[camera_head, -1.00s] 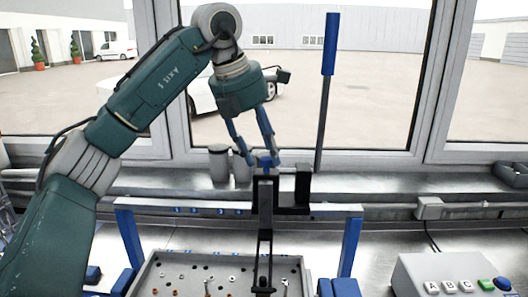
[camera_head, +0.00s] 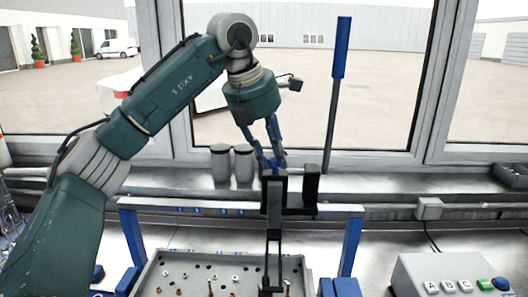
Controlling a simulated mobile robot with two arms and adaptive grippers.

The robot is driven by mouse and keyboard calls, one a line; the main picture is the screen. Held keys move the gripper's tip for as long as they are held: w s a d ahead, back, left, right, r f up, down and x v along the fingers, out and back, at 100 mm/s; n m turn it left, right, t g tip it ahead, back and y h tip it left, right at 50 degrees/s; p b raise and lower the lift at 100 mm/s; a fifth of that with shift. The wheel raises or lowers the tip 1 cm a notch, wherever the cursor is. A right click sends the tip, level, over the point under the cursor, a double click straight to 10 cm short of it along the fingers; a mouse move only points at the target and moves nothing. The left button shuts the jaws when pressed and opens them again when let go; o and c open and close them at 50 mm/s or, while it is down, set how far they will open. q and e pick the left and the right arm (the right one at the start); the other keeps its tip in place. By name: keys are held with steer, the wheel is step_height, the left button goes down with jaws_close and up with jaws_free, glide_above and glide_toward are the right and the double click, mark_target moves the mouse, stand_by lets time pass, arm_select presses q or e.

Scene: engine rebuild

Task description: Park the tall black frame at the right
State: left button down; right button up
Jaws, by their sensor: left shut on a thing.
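The tall black frame (camera_head: 275,240) stands in the middle of the picture, in front of the blue gantry's crossbar (camera_head: 200,207). Its lower end is over the grey perforated tray (camera_head: 195,284). My left gripper (camera_head: 274,163) is above it, shut on a small blue piece at its top. My right gripper is not in view.
Two grey canisters (camera_head: 220,163) stand on the sill behind. A control box with lettered buttons (camera_head: 455,275) sits at the lower right. The tray holds several small fasteners. Bare bench shows right of the gantry's right leg (camera_head: 351,245).

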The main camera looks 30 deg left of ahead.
arm_select(q)
steer(key=w+d+p, duration=0.3)
steer(key=w+d, duration=0.2)
steer(key=d, duration=0.6)
steer(key=shift+w+d+r+p, duration=0.3)
steer(key=shift+w+d, duration=0.05)
steer(key=shift+w, duration=0.05)
steer(key=c, duration=1.6)
jaws_free()
steer(key=shift+d, duration=0.1)
steer(key=shift+c, duration=0.2)
steer(key=shift+o, duration=0.9)
steer(key=shift+w+d+f, duration=0.15)
steer(key=shift+d, duration=0.05)
steer(key=v, duration=1.2)
